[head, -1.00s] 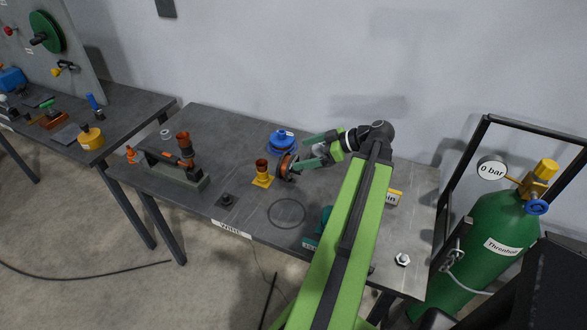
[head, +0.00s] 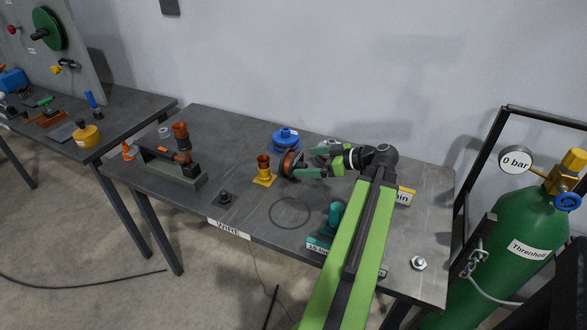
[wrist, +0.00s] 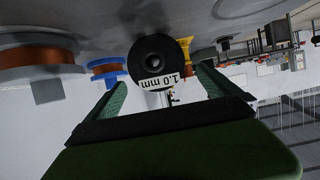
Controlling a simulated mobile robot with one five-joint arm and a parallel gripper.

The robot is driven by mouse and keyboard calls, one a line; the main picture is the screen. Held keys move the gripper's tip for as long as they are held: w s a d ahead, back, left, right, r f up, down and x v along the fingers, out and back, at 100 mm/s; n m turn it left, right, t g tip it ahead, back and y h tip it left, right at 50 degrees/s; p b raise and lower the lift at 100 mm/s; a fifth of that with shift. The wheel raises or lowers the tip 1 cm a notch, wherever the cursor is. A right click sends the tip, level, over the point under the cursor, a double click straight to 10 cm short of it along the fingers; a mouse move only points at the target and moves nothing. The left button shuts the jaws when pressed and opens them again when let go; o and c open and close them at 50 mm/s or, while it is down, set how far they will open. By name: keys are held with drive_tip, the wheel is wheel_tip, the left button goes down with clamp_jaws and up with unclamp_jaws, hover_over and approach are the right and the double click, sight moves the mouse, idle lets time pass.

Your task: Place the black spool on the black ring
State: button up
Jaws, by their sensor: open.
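The black spool (head: 290,164) has dark flanges and copper-coloured wire. It stands on its edge near the middle of the table, with one flange towards my gripper. The wrist view shows that flange face-on (wrist: 151,62), with a hub hole and a "1.0 mm" label. My gripper (head: 303,165) is open, and its green fingers (wrist: 165,88) point at the spool from the right. The spool lies between the finger lines in the wrist view; I see no contact. The black ring (head: 290,212) is a thin circle on the table nearer the front edge, and it is empty.
A blue spool (head: 285,138) stands just behind. A yellow-based stand with a copper-coloured top (head: 264,172) is close on the left. A teal tool (head: 333,222) is right of the ring. A large grey-flanged spool (wrist: 40,60) shows left in the wrist view. A nut (head: 418,263) lies front right.

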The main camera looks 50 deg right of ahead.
sight(298, 162)
drive_tip(key=b+x, duration=0.1)
drive_tip(key=x, duration=0.1)
drive_tip(key=b+x, duration=0.1)
drive_tip(key=x, duration=0.2)
drive_tip(key=shift+w+d+f, duration=0.15)
drive_tip(key=shift+w+f, duration=0.1)
drive_tip(key=shift+w, duration=0.05)
drive_tip(key=shift+r, duration=0.1)
drive_tip(key=c, duration=1.9)
